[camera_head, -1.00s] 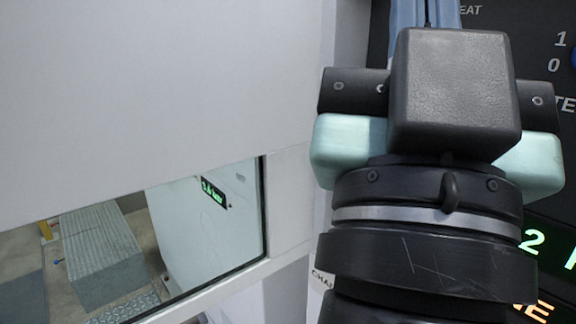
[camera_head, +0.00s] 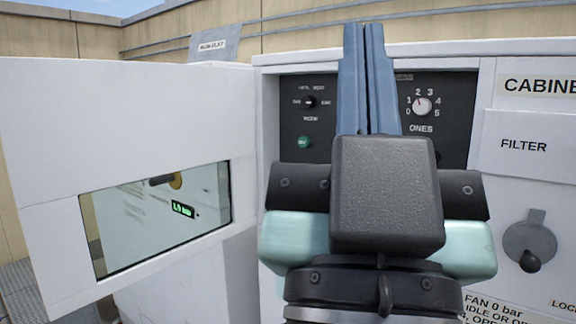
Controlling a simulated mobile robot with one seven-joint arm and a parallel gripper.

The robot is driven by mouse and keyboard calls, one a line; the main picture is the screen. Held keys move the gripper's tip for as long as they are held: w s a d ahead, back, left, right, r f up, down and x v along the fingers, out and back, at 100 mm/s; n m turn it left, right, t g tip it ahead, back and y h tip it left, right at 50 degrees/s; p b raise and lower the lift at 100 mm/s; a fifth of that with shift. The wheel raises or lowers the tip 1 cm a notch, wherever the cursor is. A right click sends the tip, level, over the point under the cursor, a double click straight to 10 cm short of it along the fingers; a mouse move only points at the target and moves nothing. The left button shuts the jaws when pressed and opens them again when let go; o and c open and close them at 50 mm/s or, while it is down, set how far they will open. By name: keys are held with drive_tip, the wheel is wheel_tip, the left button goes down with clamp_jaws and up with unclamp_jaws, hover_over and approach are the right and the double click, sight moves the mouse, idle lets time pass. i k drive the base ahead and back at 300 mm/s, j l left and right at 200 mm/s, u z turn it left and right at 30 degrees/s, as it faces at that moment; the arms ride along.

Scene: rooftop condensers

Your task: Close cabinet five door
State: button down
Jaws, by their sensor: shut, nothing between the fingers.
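The white cabinet door (camera_head: 120,125) stands open at the left, swung out from the cabinet (camera_head: 495,58). Its lower part has a window (camera_head: 130,222) with a small green display showing in the glass. A dark control panel (camera_head: 292,98) shows in the opening, partly hidden by my gripper. My gripper (camera_head: 364,30) points up and away in front of the panel, right of the door. Its two blue fingers are together with nothing between them. The cabinet's label reads "CABINE" and is cut off at the right edge, so its number cannot be read.
The panel has a dial marked "ONES" (camera_head: 422,106), a mode switch (camera_head: 310,102) and a green button (camera_head: 304,142). Right of it are a "FILTER" plate (camera_head: 530,145) and a round grey lock handle (camera_head: 530,243). A beige wall (camera_head: 70,38) with pipes stands behind. Open floor grating shows at lower left.

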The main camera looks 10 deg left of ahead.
sight(70, 128)
drive_tip(key=j+z, duration=0.2)
drive_tip(key=z, duration=0.25)
drive_tip(key=j+z, duration=0.15)
drive_tip(key=z, duration=0.3)
drive_tip(key=j+z, duration=0.2)
drive_tip(key=z, duration=0.25)
drive_tip(key=k+j, duration=0.15)
drive_tip(key=j, duration=0.25)
drive_tip(key=k+j, duration=0.2)
drive_tip(key=j, duration=0.25)
drive_tip(key=k+j, duration=0.15)
drive_tip(key=j, duration=0.25)
drive_tip(key=k+j, duration=0.15)
drive_tip(key=j, duration=0.3)
drive_tip(key=k+j, duration=0.2)
drive_tip(key=j, duration=0.2)
drive_tip(key=k+j, duration=0.15)
drive_tip(key=j, duration=0.3)
drive_tip(key=k+j, duration=0.15)
drive_tip(key=j, duration=0.25)
drive_tip(key=k+j, duration=0.2)
drive_tip(key=j, duration=0.2)
